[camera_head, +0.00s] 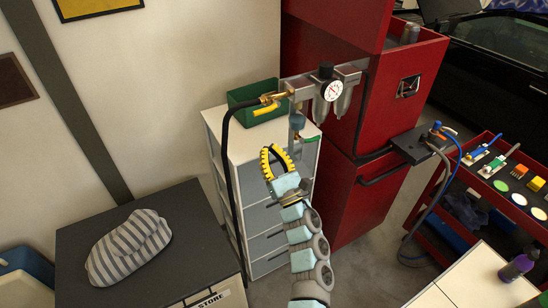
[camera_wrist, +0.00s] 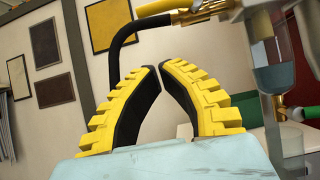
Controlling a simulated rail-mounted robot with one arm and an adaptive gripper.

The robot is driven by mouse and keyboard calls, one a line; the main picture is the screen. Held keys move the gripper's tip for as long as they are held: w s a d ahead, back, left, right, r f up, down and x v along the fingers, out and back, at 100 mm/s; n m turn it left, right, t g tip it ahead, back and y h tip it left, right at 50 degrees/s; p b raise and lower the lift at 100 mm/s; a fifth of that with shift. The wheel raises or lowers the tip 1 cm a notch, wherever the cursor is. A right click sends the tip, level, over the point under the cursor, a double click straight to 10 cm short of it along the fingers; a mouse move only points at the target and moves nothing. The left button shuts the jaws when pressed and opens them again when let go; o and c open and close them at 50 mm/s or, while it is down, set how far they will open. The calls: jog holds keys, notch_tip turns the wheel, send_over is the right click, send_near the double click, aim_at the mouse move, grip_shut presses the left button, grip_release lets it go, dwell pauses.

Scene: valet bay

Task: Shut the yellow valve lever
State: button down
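The yellow valve lever (camera_head: 266,109) is on the brass fitting at the left end of the air filter and regulator unit (camera_head: 325,88). It points left and slightly down, roughly along the fitting. In the wrist view a yellow bar, apparently the lever (camera_wrist: 158,7), crosses the top edge and is partly cut off. My gripper (camera_head: 271,149) is below the lever, apart from it, pointing up. Its yellow-backed, black-padded fingers curve inward; their tips (camera_wrist: 160,67) meet or nearly meet, with nothing seen between them.
A black hose (camera_head: 226,150) hangs down left of the lever. A green bin (camera_head: 254,92) stands behind it on a white drawer cabinet (camera_head: 240,148). A blue bowl and green-handled drain hang below the unit. A red cabinet (camera_head: 345,200) stands at right.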

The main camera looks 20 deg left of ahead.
aim_at(266, 109)
jog(key=w+a+r+p, duration=0.2)
jog(key=a+r+p, duration=0.1)
jog(key=r, duration=0.3)
jog(key=shift+w, duration=0.4)
jog(key=shift+s+a+r+m+b, duration=0.1)
jog(key=shift+a+m+b, duration=0.1)
jog(key=shift+m+b, duration=0.3)
jog(key=shift+r, duration=0.2)
